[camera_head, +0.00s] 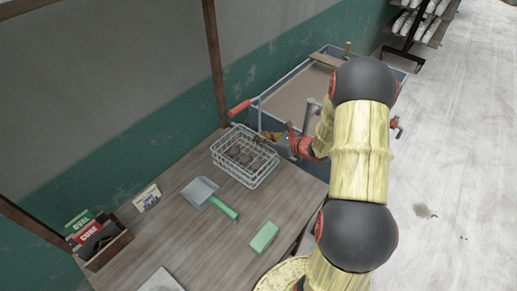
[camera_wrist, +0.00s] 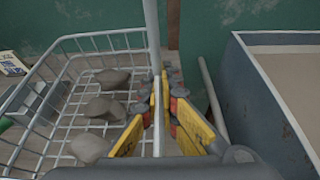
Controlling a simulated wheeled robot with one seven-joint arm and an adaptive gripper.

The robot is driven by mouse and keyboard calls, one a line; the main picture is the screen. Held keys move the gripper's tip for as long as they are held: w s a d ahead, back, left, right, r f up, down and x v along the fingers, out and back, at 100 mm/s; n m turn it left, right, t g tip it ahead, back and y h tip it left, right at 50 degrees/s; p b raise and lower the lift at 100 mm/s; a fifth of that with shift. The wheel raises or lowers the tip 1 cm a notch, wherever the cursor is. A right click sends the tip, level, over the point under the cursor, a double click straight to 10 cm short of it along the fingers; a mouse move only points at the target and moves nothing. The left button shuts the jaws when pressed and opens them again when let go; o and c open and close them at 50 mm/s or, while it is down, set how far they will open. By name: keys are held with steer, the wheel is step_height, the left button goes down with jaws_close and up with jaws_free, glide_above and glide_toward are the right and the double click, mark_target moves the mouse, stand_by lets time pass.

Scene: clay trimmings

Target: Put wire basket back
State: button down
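The wire basket (camera_head: 262,176) is a pale metal wire basket on the far right part of the wooden table. It appears upright and holds several grey-brown clay lumps (camera_wrist: 98,108). In the wrist view its wire side (camera_wrist: 100,38) fills the left half. My gripper (camera_wrist: 160,92), with yellow pads, is at the basket's right side. Its fingers are close together with a thin pale bar running between them, apparently the basket's right rim. In the head view my gripper (camera_head: 287,143) reaches this side from the right; its tips are partly hidden.
A blue-grey tub (camera_head: 320,62) stands beyond the table, with a red-gripped handle (camera_head: 238,108) near the basket. A dustpan (camera_head: 200,191), green brush (camera_head: 225,208), green block (camera_head: 264,236), card (camera_head: 147,198) and wooden box (camera_head: 108,250) lie on the table. A post (camera_head: 215,62) rises behind.

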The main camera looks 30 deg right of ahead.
mark_target(260, 148)
steer(key=shift+f+b, duration=0.55)
steer(key=shift+f, duration=1.45)
steer(key=shift+f, duration=0.15)
steer(key=c, duration=2)
jaws_free()
steer(key=shift+c, duration=0.2)
